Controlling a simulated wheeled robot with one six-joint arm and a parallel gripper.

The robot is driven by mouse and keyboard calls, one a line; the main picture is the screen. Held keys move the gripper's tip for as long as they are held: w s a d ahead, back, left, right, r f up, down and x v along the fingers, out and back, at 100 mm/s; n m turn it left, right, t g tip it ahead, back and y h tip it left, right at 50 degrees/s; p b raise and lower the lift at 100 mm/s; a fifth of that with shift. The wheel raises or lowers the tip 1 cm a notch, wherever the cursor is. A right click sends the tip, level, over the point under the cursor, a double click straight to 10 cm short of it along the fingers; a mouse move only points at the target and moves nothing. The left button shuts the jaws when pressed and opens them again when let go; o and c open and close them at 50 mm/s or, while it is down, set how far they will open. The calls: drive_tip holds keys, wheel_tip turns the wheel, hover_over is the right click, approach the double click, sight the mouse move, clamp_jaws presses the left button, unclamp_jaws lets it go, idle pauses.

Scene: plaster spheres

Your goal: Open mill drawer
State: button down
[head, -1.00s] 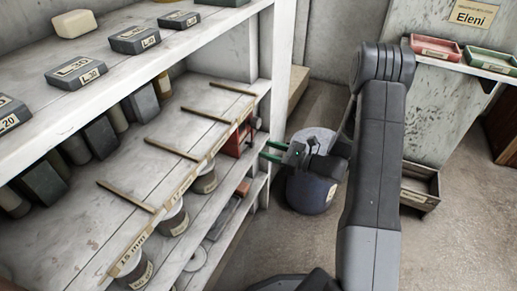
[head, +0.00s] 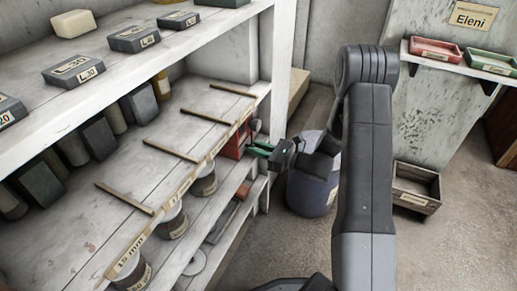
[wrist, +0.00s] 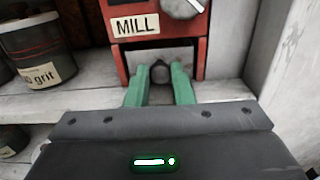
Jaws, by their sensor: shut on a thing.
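The red mill (head: 230,150) stands on the shelf below the slatted board, at its right end. The wrist view shows its red face with a MILL label (wrist: 136,26) and a grey dial (wrist: 182,7). Below the label, a dark round knob (wrist: 160,71) sits at the drawer opening in the red frame. My gripper (wrist: 161,82) has its green fingers on either side of this knob and is shut on it. In the head view my gripper (head: 262,148) reaches the mill from the right.
Labelled pots, including one marked grit (wrist: 38,68), stand left of the mill. A white shelf post (head: 279,85) rises close to my gripper. A blue-grey drum (head: 308,195) stands on the floor below my arm.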

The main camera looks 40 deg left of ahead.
drive_tip(key=v, duration=0.8)
drive_tip(key=shift+d, duration=0.1)
drive_tip(key=c, duration=1.3)
unclamp_jaws()
drive_tip(key=p+v, duration=0.3)
drive_tip(key=v, duration=1.1)
drive_tip(key=shift+r, duration=0.1)
drive_tip(key=b+x, duration=0.2)
drive_tip(key=x, duration=1.3)
drive_tip(key=shift+b, duration=0.4)
